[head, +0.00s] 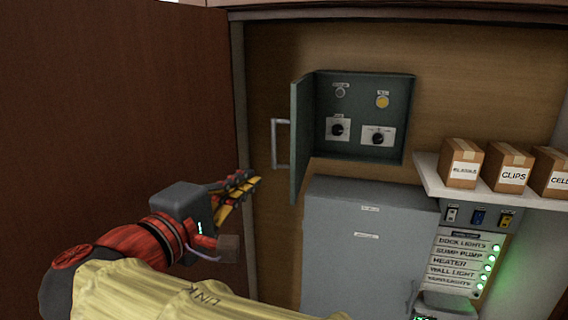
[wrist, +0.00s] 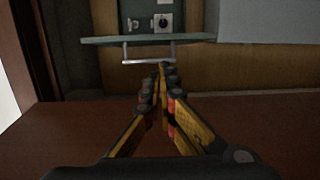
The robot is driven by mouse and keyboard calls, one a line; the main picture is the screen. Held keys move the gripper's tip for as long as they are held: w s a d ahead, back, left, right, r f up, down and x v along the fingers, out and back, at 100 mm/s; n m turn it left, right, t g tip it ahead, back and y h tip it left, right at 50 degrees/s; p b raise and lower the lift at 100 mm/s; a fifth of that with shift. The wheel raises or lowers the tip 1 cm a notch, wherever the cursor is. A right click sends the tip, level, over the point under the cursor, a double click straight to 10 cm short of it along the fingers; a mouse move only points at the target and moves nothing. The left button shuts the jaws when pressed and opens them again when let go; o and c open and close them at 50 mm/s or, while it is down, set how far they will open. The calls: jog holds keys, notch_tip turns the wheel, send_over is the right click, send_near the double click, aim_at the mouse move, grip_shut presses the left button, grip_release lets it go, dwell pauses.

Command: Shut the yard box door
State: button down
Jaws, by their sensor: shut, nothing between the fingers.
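The yard box (head: 365,115) is a dark green wall box with its front open, showing dials, a yellow button and small labels inside. Its door (head: 302,140) stands swung out at the box's left side, seen nearly edge-on. A pale bar handle (head: 282,144) is on the door's left face. In the wrist view the door (wrist: 100,41) crosses as a thin green edge, with the handle (wrist: 148,61) just beyond my fingertips. My gripper (head: 254,181) is shut and empty, left of and slightly below the handle; whether it touches is unclear.
A grey cabinet (head: 365,250) stands below the box. A shelf (head: 433,180) with cardboard boxes (head: 462,163) is to the right, above a labelled switch panel (head: 462,262) with green lights. A large brown panel (head: 110,100) fills the left.

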jog(key=p, duration=0.3)
send_near(274, 158)
jog(key=w+d+r, duration=0.2)
jog(key=w+d, duration=0.2)
jog(key=w, duration=0.1)
jog(key=shift+w+d+f+h, duration=0.1)
jog(key=shift+d+f+h, duration=0.05)
jog(key=shift+f+h, duration=0.15)
jog(key=shift+w, duration=0.1)
jog(key=shift+d, duration=0.1)
